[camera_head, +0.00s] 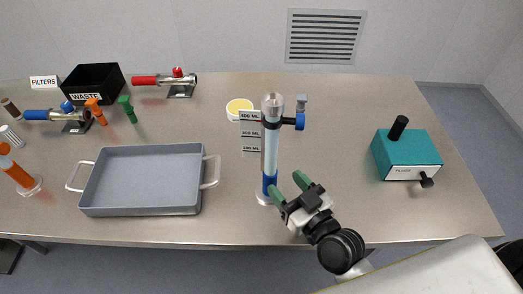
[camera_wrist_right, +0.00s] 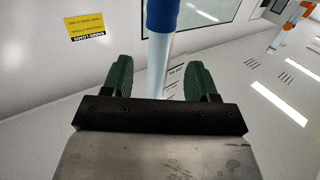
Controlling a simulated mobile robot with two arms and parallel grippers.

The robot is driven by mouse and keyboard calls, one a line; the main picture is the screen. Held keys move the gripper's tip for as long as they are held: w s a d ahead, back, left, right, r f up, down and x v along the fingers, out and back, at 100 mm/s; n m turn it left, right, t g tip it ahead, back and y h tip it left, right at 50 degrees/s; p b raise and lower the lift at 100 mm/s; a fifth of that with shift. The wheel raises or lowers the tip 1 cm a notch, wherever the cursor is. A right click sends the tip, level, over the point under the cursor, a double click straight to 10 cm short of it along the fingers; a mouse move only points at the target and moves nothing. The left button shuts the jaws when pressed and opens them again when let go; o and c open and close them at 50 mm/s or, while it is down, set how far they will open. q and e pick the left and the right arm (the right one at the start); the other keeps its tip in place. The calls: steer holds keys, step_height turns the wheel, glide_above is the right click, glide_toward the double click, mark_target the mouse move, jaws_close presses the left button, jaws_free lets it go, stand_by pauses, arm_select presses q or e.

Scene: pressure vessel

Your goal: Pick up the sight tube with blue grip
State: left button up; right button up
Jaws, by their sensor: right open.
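The sight tube (camera_head: 271,145) stands upright on a round base near the table's front middle. It is a clear, pale tube with a metal top and a blue grip (camera_head: 268,184) low down. My right gripper (camera_head: 289,184) is open and empty, just right of the blue grip, with its green fingers towards the tube. One fingertip overlaps the grip's edge in the head view. In the right wrist view the tube's blue part (camera_wrist_right: 162,14) and pale shaft (camera_wrist_right: 158,62) line up with the gap between the fingers (camera_wrist_right: 158,80). I cannot tell whether they touch. My left gripper is not in view.
Several volume labels (camera_head: 249,132) stand just left of the tube, and a blue knob (camera_head: 299,121) sticks out right near its top. A grey tray (camera_head: 142,206) lies to the left. A teal box (camera_head: 407,154) stands right. The table between tube and box is clear.

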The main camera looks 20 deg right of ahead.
mark_target(274, 168)
steer(key=x, duration=0.2)
steer(key=shift+w+a+r+p, duration=0.15)
steer(key=shift+w+r+p, duration=0.1)
steer(key=shift+w+p, duration=0.15)
steer(key=shift+w+a, duration=0.1)
steer(key=shift+w, duration=0.2)
steer(key=p+x, duration=0.2)
steer(key=x, duration=0.2)
steer(key=shift+w+r, duration=0.1)
steer(key=shift+w, duration=0.15)
steer(key=shift+w+a, duration=0.15)
steer(key=shift+w, duration=0.2)
steer(key=shift+s, duration=0.1)
steer(key=c, duration=1)
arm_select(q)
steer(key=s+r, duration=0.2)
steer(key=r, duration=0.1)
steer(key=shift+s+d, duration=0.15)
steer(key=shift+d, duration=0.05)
arm_select(e)
jaws_close()
